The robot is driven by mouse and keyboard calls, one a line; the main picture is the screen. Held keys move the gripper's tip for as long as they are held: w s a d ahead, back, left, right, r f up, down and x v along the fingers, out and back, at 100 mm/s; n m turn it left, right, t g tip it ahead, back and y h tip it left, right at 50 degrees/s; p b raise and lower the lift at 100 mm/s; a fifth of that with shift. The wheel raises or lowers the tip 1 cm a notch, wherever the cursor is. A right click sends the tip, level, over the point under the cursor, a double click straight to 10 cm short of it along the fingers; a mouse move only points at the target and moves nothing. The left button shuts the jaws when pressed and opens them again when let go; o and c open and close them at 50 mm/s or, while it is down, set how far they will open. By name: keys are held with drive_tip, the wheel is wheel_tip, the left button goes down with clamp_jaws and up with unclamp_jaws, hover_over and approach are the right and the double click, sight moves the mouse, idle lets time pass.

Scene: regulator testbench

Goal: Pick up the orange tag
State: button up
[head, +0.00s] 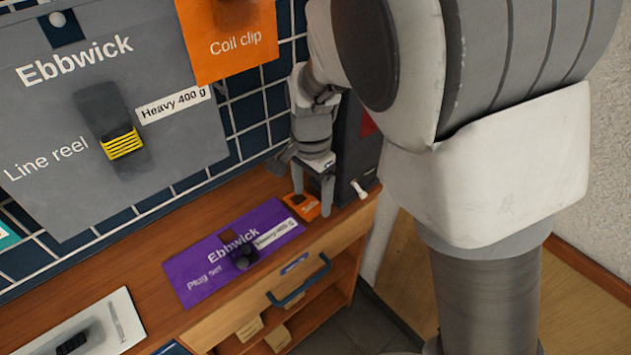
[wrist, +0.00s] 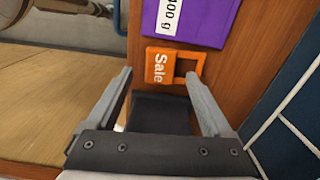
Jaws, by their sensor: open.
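The orange tag (head: 303,207) lies flat on the wooden counter, between the purple card and the dark box. In the wrist view the orange tag (wrist: 166,66) reads "Sale" and has a square cutout at one end. My gripper (head: 312,200) is low over the counter right at the tag in the head view. In the wrist view my gripper (wrist: 158,82) is open, with its fingers spread to either side of the tag's near edge. Nothing is held between the fingers. I cannot tell the exact height of the fingertips above the counter.
A purple "Plug set" card (head: 215,265) lies beside the tag on the counter (head: 150,240). A dark box (head: 352,150) with a white lever stands right behind my gripper. Large cards hang on the tiled wall. A drawer handle (head: 300,283) juts from the counter front.

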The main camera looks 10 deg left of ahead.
wheel_tip(320, 180, down, 2)
drive_tip(key=shift+f, duration=0.1)
clamp_jaws()
idle(0.4)
drive_tip(key=shift+r, duration=0.3)
